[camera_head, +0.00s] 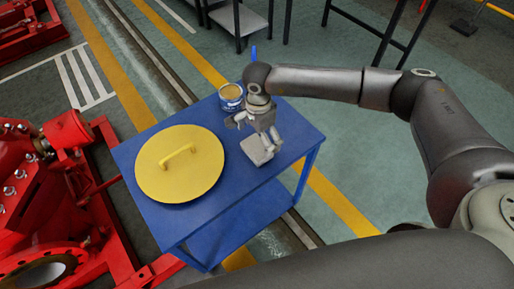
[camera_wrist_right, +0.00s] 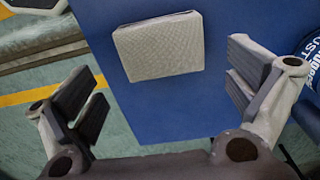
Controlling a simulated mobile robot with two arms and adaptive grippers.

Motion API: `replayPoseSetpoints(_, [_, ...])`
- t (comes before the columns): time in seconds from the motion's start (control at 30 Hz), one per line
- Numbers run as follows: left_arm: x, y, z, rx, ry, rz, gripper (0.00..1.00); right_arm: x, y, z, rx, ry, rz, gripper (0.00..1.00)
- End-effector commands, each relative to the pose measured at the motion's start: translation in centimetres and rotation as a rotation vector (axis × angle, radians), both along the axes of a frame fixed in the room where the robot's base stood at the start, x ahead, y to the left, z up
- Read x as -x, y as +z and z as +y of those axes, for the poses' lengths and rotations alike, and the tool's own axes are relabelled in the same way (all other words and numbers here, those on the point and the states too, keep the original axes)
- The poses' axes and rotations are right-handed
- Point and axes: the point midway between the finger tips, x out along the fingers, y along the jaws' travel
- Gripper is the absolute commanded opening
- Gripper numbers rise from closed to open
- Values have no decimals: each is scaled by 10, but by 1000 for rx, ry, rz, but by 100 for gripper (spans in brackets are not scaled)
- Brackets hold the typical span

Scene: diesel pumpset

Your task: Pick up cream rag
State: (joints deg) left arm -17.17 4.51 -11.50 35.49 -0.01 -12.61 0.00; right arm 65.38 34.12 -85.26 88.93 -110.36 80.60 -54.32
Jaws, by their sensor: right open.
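The cream rag (camera_head: 258,149) lies folded flat on the blue table, near its right edge, in the head view. In the right wrist view the rag (camera_wrist_right: 158,46) is a pale, quilted rectangle above the middle of the picture. My right gripper (camera_head: 262,128) is over the rag in the head view and partly covers it. In the right wrist view its two fingers (camera_wrist_right: 163,95) stand wide apart, with nothing between the pads, and the rag lies beyond them. My left gripper is not in view.
A blue table (camera_head: 225,215) carries a large yellow round lid (camera_head: 150,178) with a handle, left of the rag. Red pump machinery (camera_head: 40,200) stands at the left.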

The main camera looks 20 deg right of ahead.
Motion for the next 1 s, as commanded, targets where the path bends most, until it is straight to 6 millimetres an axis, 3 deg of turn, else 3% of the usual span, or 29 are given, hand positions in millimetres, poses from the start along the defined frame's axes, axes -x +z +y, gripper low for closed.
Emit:
replayPoseSetpoints(0.4, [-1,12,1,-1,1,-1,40,-1,-50,3,1,0,2,100])
replayPoseSetpoints(0.67, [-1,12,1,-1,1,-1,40,-1,-52,4,-1,0,0,99])
replayPoseSetpoints(0.93, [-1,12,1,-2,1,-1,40,-1,-52,4,-1,0,0,64])
replayPoseSetpoints(1.0, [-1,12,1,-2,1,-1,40,-1,-52,4,-1,0,0,61])
